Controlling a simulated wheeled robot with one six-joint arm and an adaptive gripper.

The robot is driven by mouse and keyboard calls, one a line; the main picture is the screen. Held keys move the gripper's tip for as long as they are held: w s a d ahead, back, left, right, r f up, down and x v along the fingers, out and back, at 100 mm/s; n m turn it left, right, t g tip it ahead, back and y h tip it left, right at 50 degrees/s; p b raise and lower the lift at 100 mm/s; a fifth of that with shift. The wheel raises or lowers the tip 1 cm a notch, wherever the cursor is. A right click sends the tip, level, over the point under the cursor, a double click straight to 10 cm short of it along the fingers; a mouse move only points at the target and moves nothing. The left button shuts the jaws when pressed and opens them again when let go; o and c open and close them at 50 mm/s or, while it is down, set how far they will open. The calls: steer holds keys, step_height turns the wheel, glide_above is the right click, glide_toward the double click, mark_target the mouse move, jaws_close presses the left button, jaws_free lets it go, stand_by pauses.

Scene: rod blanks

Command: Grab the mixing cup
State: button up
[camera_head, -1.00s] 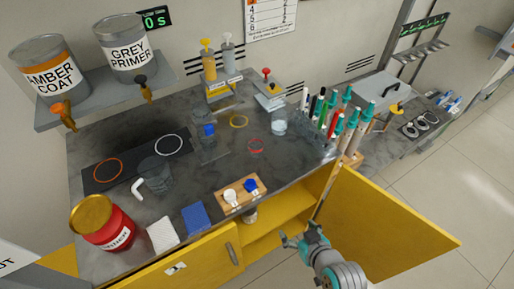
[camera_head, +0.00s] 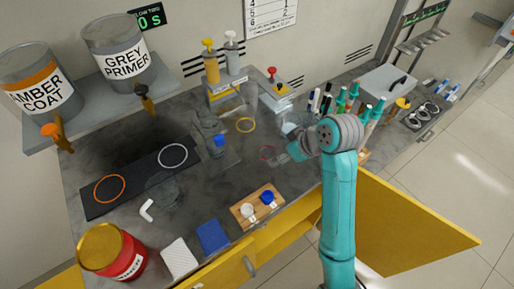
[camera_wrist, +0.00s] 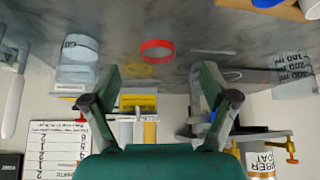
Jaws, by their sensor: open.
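Two clear vessels show, and I cannot tell for sure which is the mixing cup. One small clear cup (camera_head: 290,128) stands near the scale, partly behind my arm in the head view; it shows upside down at left in the wrist view (camera_wrist: 79,60). A larger clear vessel (camera_head: 168,190) stands by the black mat at left; a vessel with millilitre marks (camera_wrist: 292,66) shows at right in the wrist view. My gripper (camera_wrist: 158,72) is open and empty above the bench, beside the small cup and near the red ring (camera_wrist: 157,49).
Marker pens and teal-capped tools (camera_head: 348,98) stand close to my arm. A wooden block (camera_head: 240,212) and an open yellow door (camera_head: 410,235) are at the front.

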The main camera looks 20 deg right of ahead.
mark_target(263, 154)
steer(key=x, duration=0.5)
steer(key=shift+w+a, duration=0.25)
steer(key=shift+w, duration=0.25)
steer(key=shift+w+r+x, duration=0.1)
steer(key=shift+w+x, duration=0.1)
steer(key=shift+x, duration=1.15)
steer(key=shift+w+r+x, duration=0.15)
steer(key=shift+w+x, duration=0.05)
steer(key=shift+x, duration=1.15)
steer(key=c, duration=0.9)
